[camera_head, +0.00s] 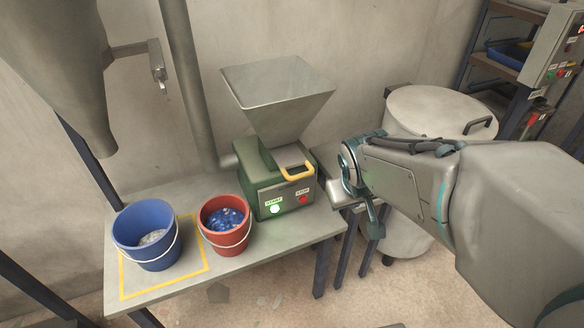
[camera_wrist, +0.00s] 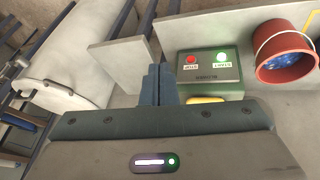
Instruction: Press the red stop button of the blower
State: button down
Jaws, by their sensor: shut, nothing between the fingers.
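A green machine (camera_head: 270,193) with a grey hopper stands on the table. Its front has a red stop button (camera_head: 303,199) at the right and a lit start button (camera_head: 275,209) at the left. The wrist view shows the red button (camera_wrist: 191,60) and lit button (camera_wrist: 221,57) too. A grey control panel (camera_head: 556,45) at the upper right also carries small buttons with unreadable labels. My gripper (camera_head: 373,228) is right of the green machine, fingers together, empty and apart from the buttons. The fingers (camera_wrist: 160,72) also show in the wrist view.
A blue bucket (camera_head: 146,240) and a red bucket (camera_head: 224,236) stand on the table (camera_head: 180,294) left of the machine. A yellow handle (camera_head: 297,170) juts from the machine. A large lidded drum (camera_head: 440,110) stands behind my arm. Shelving is at the far right.

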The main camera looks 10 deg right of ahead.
aim_at(303, 199)
jog(key=w+d+f+n+t+b, duration=0.2)
jog(key=w+d+f+n+b, duration=0.15)
jog(key=w+f, duration=0.4)
jog(key=w+a+f+n+y+b, duration=0.1)
jog(key=f+n+y+b, duration=0.1)
jog(key=f, duration=0.4)
jog(key=w+a+f+n+y+b, duration=0.2)
jog(key=f+b, duration=0.1)
jog(key=f, duration=0.3)
jog(key=w+a+f+n+t+y+b, duration=0.1)
jog(key=w+f+n+y+b, duration=0.1)
jog(key=f, duration=0.5)
jog(key=shift+a+y+b, duration=0.35)
jog(key=shift+a+y, duration=0.05)
jog(key=shift+y, duration=0.2)
jog(key=shift+w, duration=0.1)
jog(key=w, duration=0.2)
jog(key=w+a, duration=0.1)
jog(key=w, duration=0.3)
jog(key=shift+w+a+r, duration=0.1)
jog(key=shift+w+a, duration=0.2)
jog(key=shift+a, duration=0.1)
jog(key=shift+w+a+p, duration=0.25)
jog(key=shift+w+p, duration=0.1)
jog(key=shift+w, duration=0.55)
jog(key=shift+w+a+p, duration=0.1)
jog(key=shift+w+p, duration=0.25)
jog(key=shift+w, duration=0.05)
